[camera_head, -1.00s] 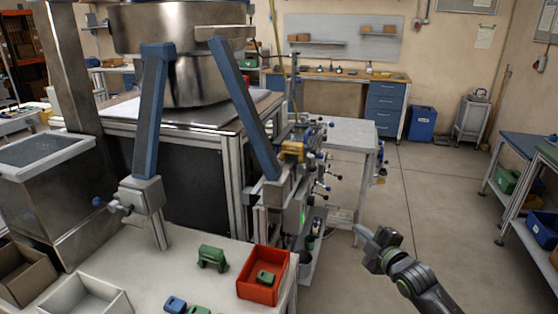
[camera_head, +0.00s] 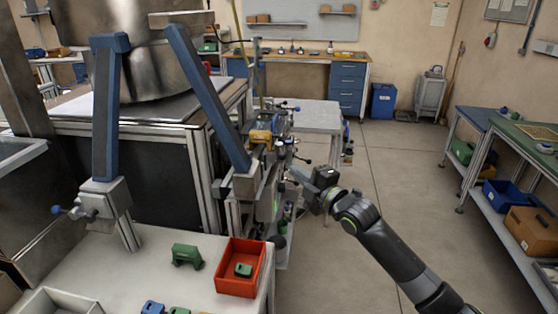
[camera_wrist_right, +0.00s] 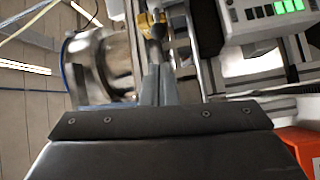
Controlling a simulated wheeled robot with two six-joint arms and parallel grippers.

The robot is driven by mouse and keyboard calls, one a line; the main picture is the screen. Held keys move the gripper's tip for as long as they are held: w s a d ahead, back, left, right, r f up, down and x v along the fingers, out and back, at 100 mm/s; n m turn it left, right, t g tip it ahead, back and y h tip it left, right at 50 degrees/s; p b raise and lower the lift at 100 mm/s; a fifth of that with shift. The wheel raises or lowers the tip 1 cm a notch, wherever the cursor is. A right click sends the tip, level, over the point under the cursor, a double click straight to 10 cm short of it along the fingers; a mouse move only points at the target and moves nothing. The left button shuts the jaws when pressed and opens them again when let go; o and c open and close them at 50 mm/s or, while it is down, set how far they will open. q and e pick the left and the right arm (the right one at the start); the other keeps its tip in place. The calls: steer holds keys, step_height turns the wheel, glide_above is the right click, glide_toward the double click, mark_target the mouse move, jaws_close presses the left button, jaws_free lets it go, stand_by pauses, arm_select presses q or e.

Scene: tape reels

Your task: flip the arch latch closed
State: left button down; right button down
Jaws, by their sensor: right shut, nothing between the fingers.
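My right gripper (camera_head: 298,177) reaches in from the lower right and points left, at the side of the machine's cluster of valves and levers. In the right wrist view its fingers (camera_wrist_right: 156,86) are together with nothing between them. A yellow part (camera_head: 262,136) sits on that cluster, up and left of my gripper. It also shows in the right wrist view (camera_wrist_right: 150,22), just beyond the fingertips; I cannot tell whether they touch. The arch latch is too small or hidden to pick out with certainty. My left gripper is not in view.
A red bin (camera_head: 224,281) with a green part (camera_head: 243,270) stands on the white bench (camera_head: 150,250) at front left. Another green part (camera_head: 187,255) lies beside it. Blue-legged frame supports hold a steel bowl. The floor (camera_head: 400,200) right of the machine is clear.

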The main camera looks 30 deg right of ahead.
mark_target(280, 150)
steer(key=p+x, duration=0.1)
steer(key=x, duration=0.6)
steer(key=shift+w, duration=0.35)
steer(key=shift+a, duration=0.1)
